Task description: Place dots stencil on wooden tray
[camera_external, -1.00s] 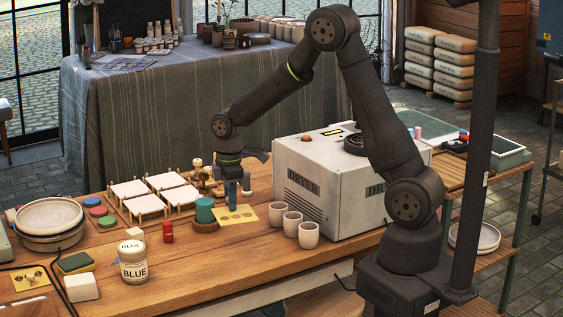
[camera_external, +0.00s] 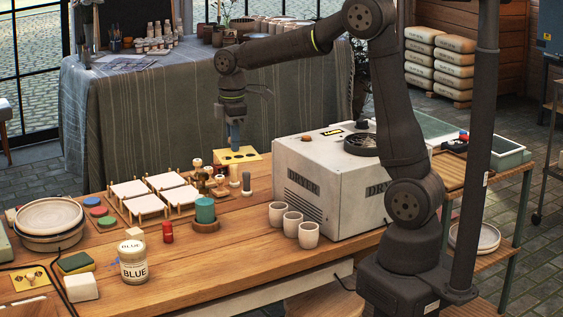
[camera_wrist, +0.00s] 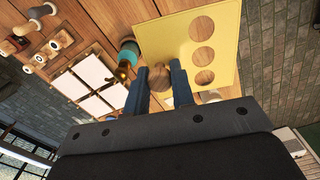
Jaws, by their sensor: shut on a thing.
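My gripper (camera_external: 234,146) is shut on the dots stencil (camera_external: 250,155), a thin yellow sheet with round holes. It holds the sheet raised in the air behind the wooden stamps. In the wrist view the fingers (camera_wrist: 160,83) close around a round wooden knob on the dots stencil (camera_wrist: 222,38), and three holes show. A wooden, tray-like piece (camera_external: 38,304) lies at the lower left edge of the table, partly cut off; I cannot tell for certain that it is the wooden tray.
Another yellow stencil (camera_external: 28,279) lies at the left. Bare wood shows at the front centre.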

